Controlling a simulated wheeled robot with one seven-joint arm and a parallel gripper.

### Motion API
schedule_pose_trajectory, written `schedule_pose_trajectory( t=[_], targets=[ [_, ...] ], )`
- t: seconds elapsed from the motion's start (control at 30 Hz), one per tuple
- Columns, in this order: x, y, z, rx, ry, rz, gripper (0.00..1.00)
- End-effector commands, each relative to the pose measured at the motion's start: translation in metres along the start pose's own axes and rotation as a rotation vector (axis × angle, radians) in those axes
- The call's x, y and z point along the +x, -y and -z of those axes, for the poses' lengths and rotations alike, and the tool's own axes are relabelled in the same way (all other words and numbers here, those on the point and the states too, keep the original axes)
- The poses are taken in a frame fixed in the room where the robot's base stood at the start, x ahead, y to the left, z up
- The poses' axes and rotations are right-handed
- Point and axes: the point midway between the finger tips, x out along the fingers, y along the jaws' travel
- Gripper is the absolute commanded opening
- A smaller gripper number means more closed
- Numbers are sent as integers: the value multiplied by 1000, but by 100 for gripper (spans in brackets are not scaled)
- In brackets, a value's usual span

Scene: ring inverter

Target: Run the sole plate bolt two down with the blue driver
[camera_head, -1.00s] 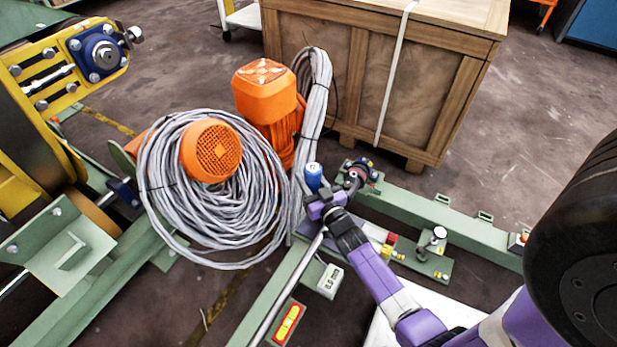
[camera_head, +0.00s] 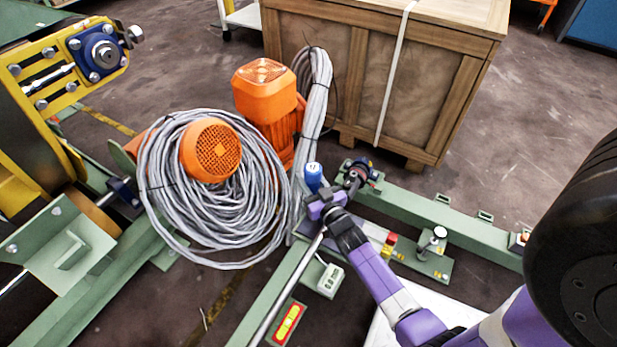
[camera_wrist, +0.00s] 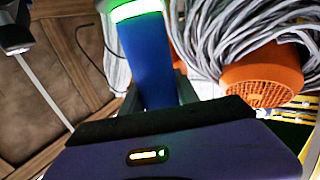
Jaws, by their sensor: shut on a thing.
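The blue driver (camera_head: 313,174) stands upright in my gripper (camera_head: 318,203), beside the grey cable coil and the green frame. In the wrist view, the driver's blue body (camera_wrist: 150,65) rises from between the jaws and has a glowing green band (camera_wrist: 136,10) at its upper end. My gripper (camera_wrist: 160,100) is shut on the driver. The driver's lower end and whatever lies beneath it are hidden by my gripper and arm. I cannot make out the sole plate bolt two.
A grey cable coil (camera_head: 215,240) and an orange motor (camera_head: 262,95) are close on the left. A wooden crate (camera_head: 440,90) stands behind. Green frame rails (camera_head: 430,212) carry small fittings. A red-and-yellow level (camera_head: 288,324) lies in front. Open floor is at the right.

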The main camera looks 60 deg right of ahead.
Motion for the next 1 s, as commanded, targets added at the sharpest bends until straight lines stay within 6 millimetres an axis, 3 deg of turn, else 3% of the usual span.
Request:
schedule_pose_trajectory(
  t=[0.27,1.0],
  targets=[
    [-2,0,3,0,7,0,0],
    [0,0,44,0,-3,0,0]
  ],
)
